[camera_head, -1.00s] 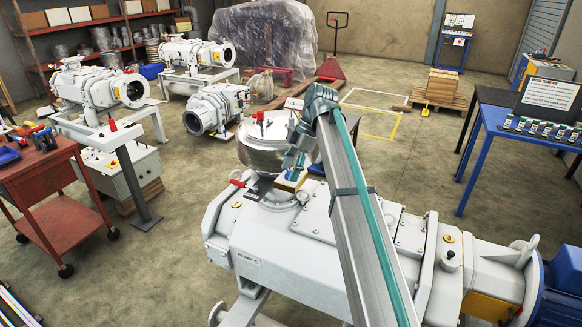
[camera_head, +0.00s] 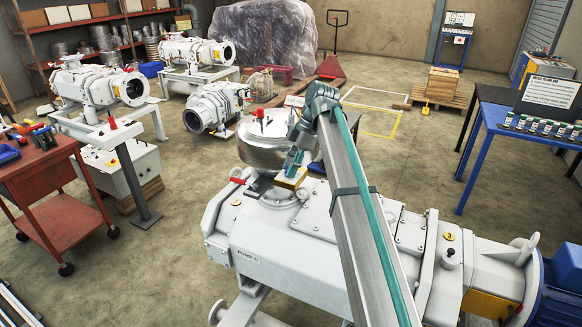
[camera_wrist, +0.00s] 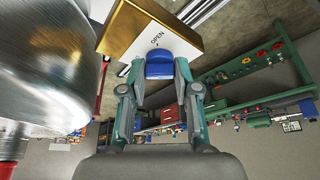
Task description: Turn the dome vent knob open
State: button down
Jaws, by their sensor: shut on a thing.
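The silver dome (camera_head: 266,140) stands on the white pump, with a small red-topped fitting (camera_head: 260,114) on top; its polished side fills the left of the wrist view (camera_wrist: 45,60). A yellow block (camera_head: 291,178) sits beside its base; in the wrist view the block (camera_wrist: 135,35) has a pale face marked "OPEN". A rounded blue knob (camera_wrist: 172,66) is at that face, below the word. My gripper (camera_wrist: 160,80) is shut on the blue knob, one finger at each side. In the head view my gripper (camera_head: 291,167) is small and partly hidden at the block.
The white pump body (camera_head: 290,245) lies under my arm. A red trolley (camera_head: 55,205) stands at left and a blue bench (camera_head: 500,135) with bottles at right. Other pumps (camera_head: 100,85) stand behind at left. Open floor (camera_head: 420,180) lies right of the dome.

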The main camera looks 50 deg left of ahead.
jog(key=m+y+b, duration=0.1)
jog(key=m, duration=0.2)
jog(key=shift+s+d+m+t, duration=0.1)
jog(key=shift+d+m+t, duration=0.05)
jog(key=shift+m+t, duration=0.2)
jog(key=m+t+y+b, duration=0.1)
jog(key=m, duration=0.3)
jog(key=shift+s+m, duration=0.1)
jog(key=shift+m, duration=0.25)
jog(key=m+t, duration=0.2)
jog(key=m, duration=0.2)
jog(key=shift+s+m+y, duration=0.1)
jog(key=shift+m+y, duration=0.2)
jog(key=shift+y, duration=0.1)
jog(key=shift+m+t, duration=0.85)
jog(key=shift+m, duration=1.15)
jog(key=c, duration=0.8)
grip_release()
jog(key=shift+c, duration=0.2)
jog(key=shift+r, duration=0.15)
jog(key=v, duration=1.1)
jog(key=shift+r, duration=0.45)
